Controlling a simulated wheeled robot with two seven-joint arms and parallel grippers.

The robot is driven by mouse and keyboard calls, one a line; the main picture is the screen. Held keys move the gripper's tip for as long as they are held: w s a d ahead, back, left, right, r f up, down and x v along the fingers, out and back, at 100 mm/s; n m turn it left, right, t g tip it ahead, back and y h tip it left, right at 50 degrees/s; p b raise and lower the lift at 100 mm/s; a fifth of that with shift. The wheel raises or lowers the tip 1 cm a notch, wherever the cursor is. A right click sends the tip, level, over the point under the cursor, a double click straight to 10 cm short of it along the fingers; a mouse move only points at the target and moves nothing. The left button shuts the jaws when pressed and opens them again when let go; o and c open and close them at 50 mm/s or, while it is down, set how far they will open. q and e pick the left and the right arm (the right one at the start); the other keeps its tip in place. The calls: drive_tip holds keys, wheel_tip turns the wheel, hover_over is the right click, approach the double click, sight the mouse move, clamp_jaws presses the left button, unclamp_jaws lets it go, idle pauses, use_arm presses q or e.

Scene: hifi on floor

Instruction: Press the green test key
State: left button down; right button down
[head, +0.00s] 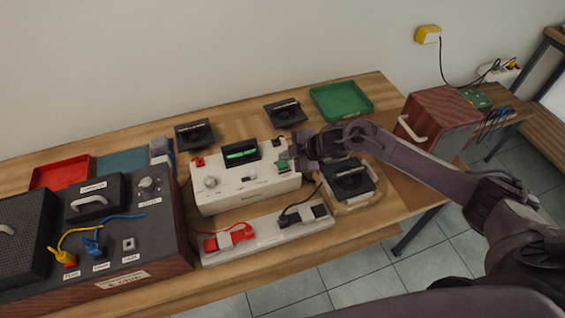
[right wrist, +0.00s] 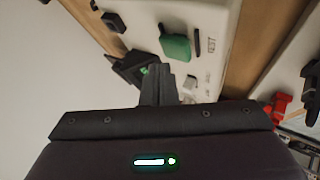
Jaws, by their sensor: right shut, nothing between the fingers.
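The green test key (head: 282,164) sits near the right end of the white tester box (head: 236,197). In the right wrist view the key (right wrist: 175,46) shows as a rounded green block on the white face, with my fingertips near it; I cannot tell whether they touch it. My right gripper (head: 296,163) is shut and empty, beside the key at the box's right end, and partly hides that end. Its closed fingers (right wrist: 158,72) also show in the right wrist view. My left gripper is not in view.
A black display (head: 240,152) stands on the tester. A white strip with red (head: 228,238) and black clips lies in front. A speaker unit (head: 350,178) lies under my right forearm. A dark amplifier (head: 130,240) is at left. A green tray (head: 341,99) is behind.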

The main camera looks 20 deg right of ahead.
sight(286, 165)
drive_tip(key=shift+f, duration=0.1)
drive_tip(key=shift+f, duration=0.35)
drive_tip(key=shift+f+b, duration=0.6)
drive_tip(key=shift+b, duration=0.1)
idle(0.5)
drive_tip(key=shift+r, duration=0.15)
drive_tip(key=shift+r+p, duration=0.85)
wheel_tip(286, 165, up, 5)
drive_tip(key=p, duration=0.4)
drive_tip(key=shift+r, duration=0.1)
idle(0.4)
